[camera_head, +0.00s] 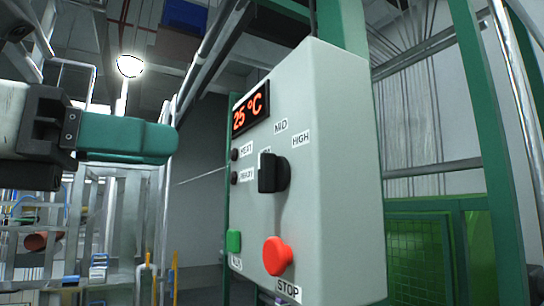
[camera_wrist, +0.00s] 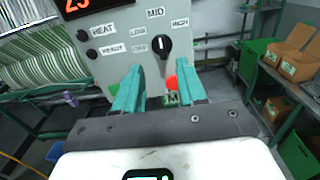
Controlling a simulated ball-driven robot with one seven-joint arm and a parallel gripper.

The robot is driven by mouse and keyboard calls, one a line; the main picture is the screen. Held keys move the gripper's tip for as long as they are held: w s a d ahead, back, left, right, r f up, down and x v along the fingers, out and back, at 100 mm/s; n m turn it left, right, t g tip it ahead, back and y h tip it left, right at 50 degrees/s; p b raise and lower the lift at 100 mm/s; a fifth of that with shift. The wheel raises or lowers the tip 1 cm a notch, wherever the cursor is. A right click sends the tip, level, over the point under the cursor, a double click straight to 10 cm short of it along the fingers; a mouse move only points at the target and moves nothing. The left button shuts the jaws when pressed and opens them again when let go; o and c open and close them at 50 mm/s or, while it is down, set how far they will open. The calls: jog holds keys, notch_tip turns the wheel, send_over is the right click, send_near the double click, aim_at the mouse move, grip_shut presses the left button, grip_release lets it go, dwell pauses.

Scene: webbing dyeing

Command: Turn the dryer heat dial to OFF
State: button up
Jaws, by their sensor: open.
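The black heat dial (camera_head: 272,173) is on the front of the pale grey control box (camera_head: 330,130). In the wrist view the dial (camera_wrist: 162,46) stands just ahead of my fingertips, and its bar looks near upright, under the MID label (camera_wrist: 155,13). The LOW label (camera_wrist: 138,31) and a partly unreadable label below it lie to its left; HIGH (camera_wrist: 180,22) is at its right. My gripper (camera_head: 170,142) is left of the box in the head view, apart from the dial. Its two teal fingers (camera_wrist: 158,80) are open and empty in the wrist view.
A red STOP button (camera_head: 277,256) sits below the dial, and a green button (camera_head: 234,241) is at lower left. The red display (camera_head: 250,109) reads 25 °C. Green posts (camera_head: 490,150) stand at right. Cardboard boxes (camera_wrist: 292,58) lie on shelving at right.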

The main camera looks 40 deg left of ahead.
aim_at(260, 157)
jog(key=p+x, duration=0.1)
jog(key=x, duration=0.9)
jog(key=shift+w+d+p, duration=0.15)
jog(key=shift+w+p, duration=0.1)
jog(key=shift+p, duration=0.15)
grip_shut()
